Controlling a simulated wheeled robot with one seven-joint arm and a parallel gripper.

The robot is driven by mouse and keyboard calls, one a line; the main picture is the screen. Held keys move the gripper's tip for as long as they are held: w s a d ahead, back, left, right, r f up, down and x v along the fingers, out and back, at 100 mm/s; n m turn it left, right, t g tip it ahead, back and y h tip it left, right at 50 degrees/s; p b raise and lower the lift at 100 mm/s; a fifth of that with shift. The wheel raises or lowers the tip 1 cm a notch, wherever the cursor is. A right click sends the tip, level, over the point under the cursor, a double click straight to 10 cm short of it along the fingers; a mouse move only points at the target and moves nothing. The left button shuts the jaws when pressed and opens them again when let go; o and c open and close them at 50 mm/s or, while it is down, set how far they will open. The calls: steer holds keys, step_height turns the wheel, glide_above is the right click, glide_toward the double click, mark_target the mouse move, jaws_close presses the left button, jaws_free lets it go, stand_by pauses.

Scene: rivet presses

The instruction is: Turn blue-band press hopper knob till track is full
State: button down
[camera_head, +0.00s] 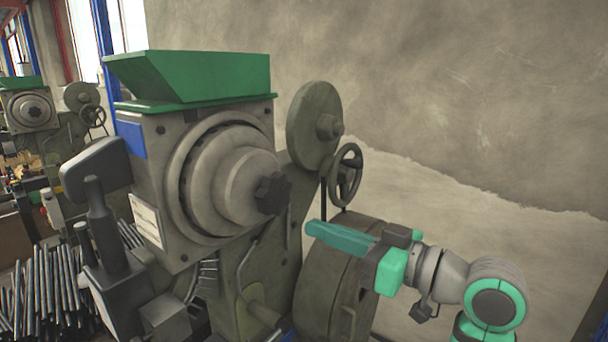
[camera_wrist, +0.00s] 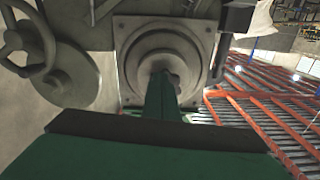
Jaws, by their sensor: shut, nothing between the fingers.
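The near press has a blue band (camera_head: 132,138) on its upper corner and a green hopper (camera_head: 190,78) on top. Its dark lobed hopper knob (camera_head: 272,194) sticks out from the middle of the stepped round drum (camera_head: 222,182). My gripper (camera_head: 311,229) is shut and empty, to the right of and a little below the knob, with a visible gap. In the wrist view the shut fingers (camera_wrist: 163,88) point at the drum's centre and partly cover the knob (camera_wrist: 174,70). I cannot make out how full the track is.
A handwheel (camera_head: 345,175) and a round disc (camera_head: 314,125) stand behind the drum, above my fingers. A big drum-shaped housing (camera_head: 335,280) is below them. A second press (camera_head: 30,108) and several rods (camera_head: 45,290) are at the left. The wall side at right is open.

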steer(key=s+a+r+m, duration=0.2)
steer(key=s+a+m, duration=0.1)
steer(key=s+m, duration=0.2)
steer(key=x, duration=0.6)
steer(key=shift+w+f, duration=0.15)
steer(key=shift+w, duration=0.35)
stand_by(0.6)
steer(key=shift+w+d+f, duration=0.55)
steer(key=shift+w+f, duration=0.2)
steer(key=shift+w, duration=0.15)
steer(key=shift+w+d+f, duration=0.15)
steer(key=shift+w+d, duration=0.3)
steer(key=shift+w, duration=0.1)
stand_by(0.8)
steer(key=shift+f, duration=0.1)
steer(key=v, duration=0.6)
steer(key=shift+f, duration=0.35)
